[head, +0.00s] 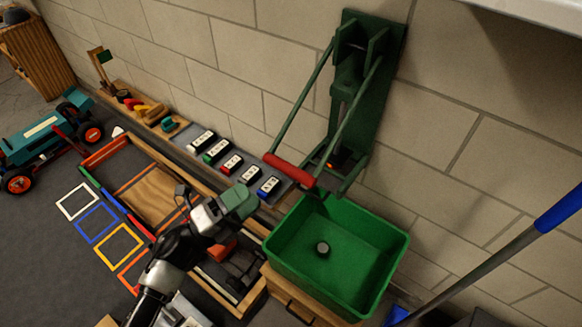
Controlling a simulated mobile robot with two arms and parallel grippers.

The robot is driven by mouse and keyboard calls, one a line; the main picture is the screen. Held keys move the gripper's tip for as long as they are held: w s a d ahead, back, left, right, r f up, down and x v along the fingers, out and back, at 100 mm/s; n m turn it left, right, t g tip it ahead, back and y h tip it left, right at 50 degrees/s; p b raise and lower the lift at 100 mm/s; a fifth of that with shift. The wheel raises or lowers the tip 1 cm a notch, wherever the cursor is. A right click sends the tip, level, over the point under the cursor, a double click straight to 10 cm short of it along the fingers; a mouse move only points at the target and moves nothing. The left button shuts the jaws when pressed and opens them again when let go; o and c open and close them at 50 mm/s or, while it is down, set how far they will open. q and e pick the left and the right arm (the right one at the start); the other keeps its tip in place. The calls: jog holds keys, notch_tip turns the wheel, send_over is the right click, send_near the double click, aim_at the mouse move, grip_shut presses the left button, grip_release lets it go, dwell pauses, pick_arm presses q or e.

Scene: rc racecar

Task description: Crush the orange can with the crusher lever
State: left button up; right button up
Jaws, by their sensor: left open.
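The green can crusher (383,95) is fixed upright on the block wall. Its long lever arms slope down to the left and end in a red handle bar (291,170). A small bright orange patch (330,164) shows low in the crusher. It may be part of the orange can, but the frame parts hide most of it. My left gripper (240,203) is open, to the left of and below the red handle, apart from it. My right gripper is not in view.
A green bin (381,238) with a small dark round thing inside stands below the crusher on a wooden box. Several switch-like blocks (231,164) line the wall's foot. A teal toy car (40,137) is at left. A blue-handled pole (506,255) crosses the right.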

aim_at(291, 170)
pick_arm(q)
jog(key=shift+m+g, duration=0.3)
jog(key=shift+m, duration=0.1)
jog(key=p+x, duration=0.2)
jog(key=x, duration=0.8)
jog(key=shift+d+r, duration=0.15)
jog(key=shift+d, duration=0.3)
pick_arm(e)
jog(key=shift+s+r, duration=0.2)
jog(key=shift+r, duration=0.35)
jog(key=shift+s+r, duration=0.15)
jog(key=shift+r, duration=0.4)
pick_arm(q)
jog(key=shift+c, duration=0.3)
grip_shut()
